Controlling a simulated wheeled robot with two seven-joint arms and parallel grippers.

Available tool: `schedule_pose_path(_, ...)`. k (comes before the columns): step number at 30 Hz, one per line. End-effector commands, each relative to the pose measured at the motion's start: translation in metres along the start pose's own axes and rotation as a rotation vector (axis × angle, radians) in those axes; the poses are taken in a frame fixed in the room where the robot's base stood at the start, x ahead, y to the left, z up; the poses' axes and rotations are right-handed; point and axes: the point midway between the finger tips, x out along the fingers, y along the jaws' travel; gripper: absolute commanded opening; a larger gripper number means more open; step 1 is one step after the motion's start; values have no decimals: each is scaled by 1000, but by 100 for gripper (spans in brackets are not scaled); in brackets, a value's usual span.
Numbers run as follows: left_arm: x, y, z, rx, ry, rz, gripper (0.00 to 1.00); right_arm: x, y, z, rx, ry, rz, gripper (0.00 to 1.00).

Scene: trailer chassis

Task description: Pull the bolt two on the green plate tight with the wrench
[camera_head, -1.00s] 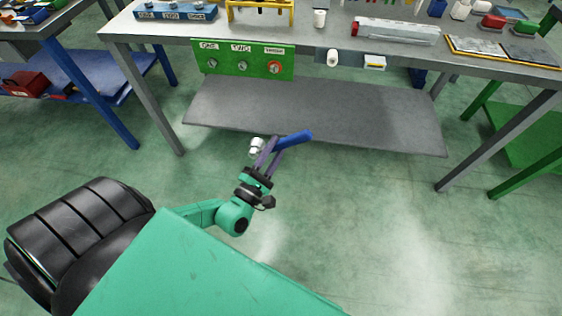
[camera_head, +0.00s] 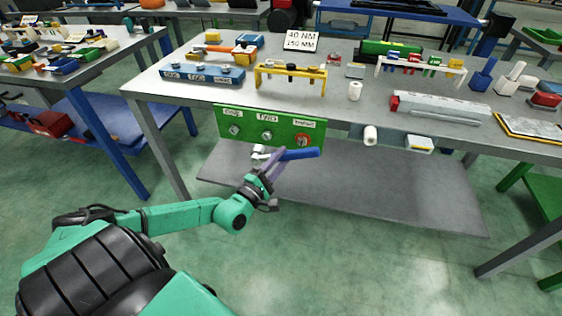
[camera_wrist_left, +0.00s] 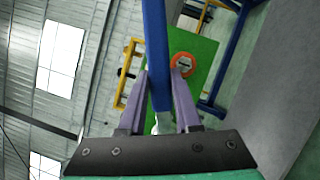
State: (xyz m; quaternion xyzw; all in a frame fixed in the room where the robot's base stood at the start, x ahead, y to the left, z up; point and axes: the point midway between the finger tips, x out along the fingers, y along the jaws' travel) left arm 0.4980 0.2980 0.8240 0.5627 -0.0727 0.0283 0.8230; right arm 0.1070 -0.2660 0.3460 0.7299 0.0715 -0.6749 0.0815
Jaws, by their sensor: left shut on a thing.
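The green plate (camera_head: 250,126) hangs on the front of the grey workbench, with several bolts under labels. Bolt two (camera_head: 267,135) sits under the middle label, TWO. My left gripper (camera_head: 272,164) is just below and in front of the plate, shut on the wrench. The wrench has a blue handle (camera_head: 300,154) pointing right and a metallic head (camera_head: 259,152) at the left, just below bolt two. I cannot tell if the head touches the plate. In the left wrist view the blue handle (camera_wrist_left: 155,45) runs between the purple fingers (camera_wrist_left: 160,95), with the green plate (camera_wrist_left: 205,48) behind it. My right gripper is not in view.
The workbench (camera_head: 345,115) carries a yellow rack (camera_head: 290,72), a blue bolt block (camera_head: 202,75) and a sign reading 40 NM (camera_head: 301,41). A white roll (camera_head: 370,135) projects from the bench front right of the plate. A grey lower shelf (camera_head: 400,185) lies underneath.

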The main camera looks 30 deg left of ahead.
Motion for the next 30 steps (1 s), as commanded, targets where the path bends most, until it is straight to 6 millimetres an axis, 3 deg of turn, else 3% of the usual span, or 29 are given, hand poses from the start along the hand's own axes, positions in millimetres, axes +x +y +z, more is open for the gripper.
schedule_pose_path(15, 51, -2, -23, 0, -1, 6, 0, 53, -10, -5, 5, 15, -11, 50)
schedule_pose_path(30, 57, 2, -24, 0, -1, 4, 0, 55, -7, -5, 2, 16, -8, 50)
